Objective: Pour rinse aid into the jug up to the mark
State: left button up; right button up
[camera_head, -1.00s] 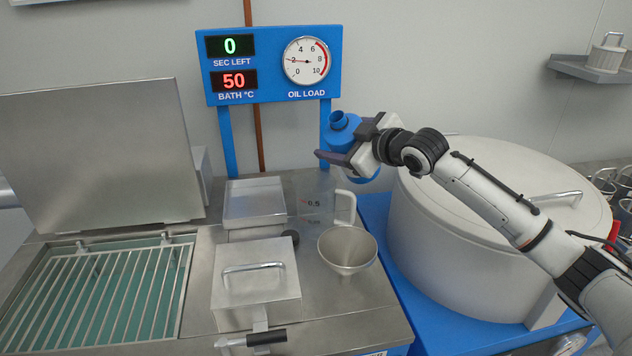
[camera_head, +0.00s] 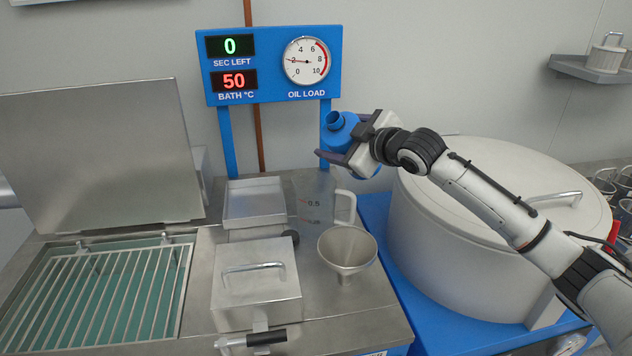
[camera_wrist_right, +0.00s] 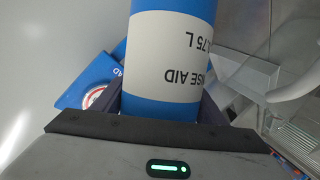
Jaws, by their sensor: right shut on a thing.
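A blue bottle (camera_head: 337,137) with a white label is held in my right gripper (camera_head: 335,160), above and just right of the jug. In the right wrist view the bottle (camera_wrist_right: 172,60) fills the middle, its label reading "SE AID" and ".75 L". The bottle is tilted, its open neck pointing up and left. The jug (camera_head: 313,190) is clear with a white handle, a red mark and "0.5" on its side. It stands on the steel counter behind the funnel. I cannot tell any liquid in the jug. My left gripper is out of view.
A beige funnel (camera_head: 347,250) stands in front of the jug. A steel tray (camera_head: 254,200) and a lidded steel box (camera_head: 256,286) are to the left. A large round lidded vessel (camera_head: 480,230) fills the right. The display panel (camera_head: 274,65) stands behind.

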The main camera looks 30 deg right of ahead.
jog(key=shift+w+d+f+n+t+h, duration=0.15)
jog(key=shift+d+n+t+h, duration=0.15)
jog(key=shift+n, duration=0.5)
jog(key=shift+s+d+f+n+t+h, duration=0.1)
jog(key=shift+d+n+t+h, duration=0.2)
jog(key=shift+n, duration=0.5)
dwell(1.6)
jog(key=shift+d+f+n+h+b, duration=0.15)
jog(key=shift+n+b, duration=0.35)
jog(key=shift+b, duration=0.55)
jog(key=shift+d+n+h+b, duration=0.1)
jog(key=shift+n+h+b, duration=0.3)
jog(key=shift+b, duration=0.65)
dwell(1.8)
jog(key=shift+a+n, duration=0.15)
jog(key=shift+n, duration=0.15)
dwell(0.6)
